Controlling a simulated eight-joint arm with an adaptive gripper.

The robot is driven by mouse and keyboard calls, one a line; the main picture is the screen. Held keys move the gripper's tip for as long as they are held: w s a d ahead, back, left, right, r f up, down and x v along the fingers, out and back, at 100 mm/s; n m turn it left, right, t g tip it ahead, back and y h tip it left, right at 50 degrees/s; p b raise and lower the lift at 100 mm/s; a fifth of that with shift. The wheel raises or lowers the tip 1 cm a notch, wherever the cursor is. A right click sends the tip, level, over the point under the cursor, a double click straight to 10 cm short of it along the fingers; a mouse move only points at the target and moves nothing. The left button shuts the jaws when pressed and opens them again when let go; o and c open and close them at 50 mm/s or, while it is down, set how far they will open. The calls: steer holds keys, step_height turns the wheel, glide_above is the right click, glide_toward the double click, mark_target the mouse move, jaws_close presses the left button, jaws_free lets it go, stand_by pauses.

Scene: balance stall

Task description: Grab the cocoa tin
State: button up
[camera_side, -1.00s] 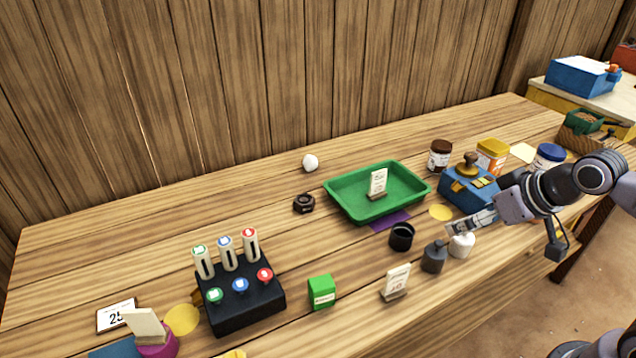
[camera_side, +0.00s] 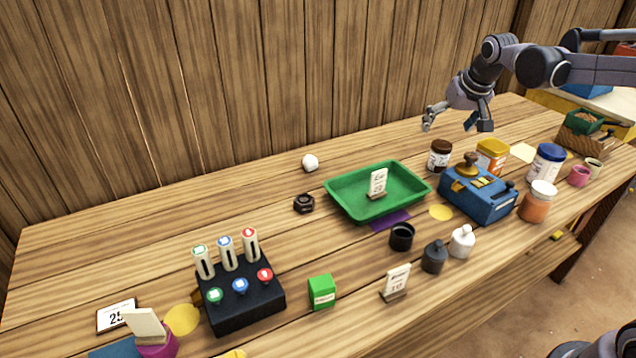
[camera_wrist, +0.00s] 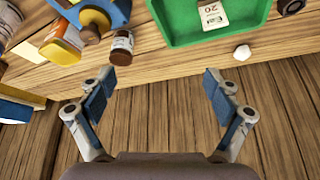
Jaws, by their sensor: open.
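A small dark brown jar with a brown lid and pale label (camera_side: 440,155) stands upright at the back of the counter, right of the green tray. It also shows in the wrist view (camera_wrist: 122,46), just beyond my left finger. An orange tin with a yellow lid (camera_side: 491,156) stands to its right. I cannot read either label, so I cannot tell which is the cocoa tin. My gripper (camera_side: 457,119) is open and empty, above and behind the brown jar near the wooden wall. In the wrist view its fingers (camera_wrist: 157,80) are spread apart, touching nothing.
The green tray (camera_side: 345,208) holds a small card. A blue device with a brass knob (camera_side: 480,197) stands in front of the jar and the tin. A white ball (camera_side: 310,162) lies left of the tray. The counter's back strip is mostly clear.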

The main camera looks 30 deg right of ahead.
steer(key=w+d+f+m, duration=0.2)
steer(key=w+d+f, duration=0.1)
steer(key=w+d, duration=0.35)
steer(key=m+g, duration=0.1)
steer(key=g, duration=0.1)
glide_toward(443, 146)
step_height(443, 146, down, 2)
steer(key=shift+h, duration=0.5)
steer(key=shift+w+x, duration=0.2)
steer(key=shift+x, duration=2.5)
steer(key=shift+w+x, duration=0.2)
steer(key=shift+x, duration=2.5)
steer(key=shift+a+r, duration=0.1)
steer(key=shift+a, duration=0.05)
steer(key=c, duration=1.4)
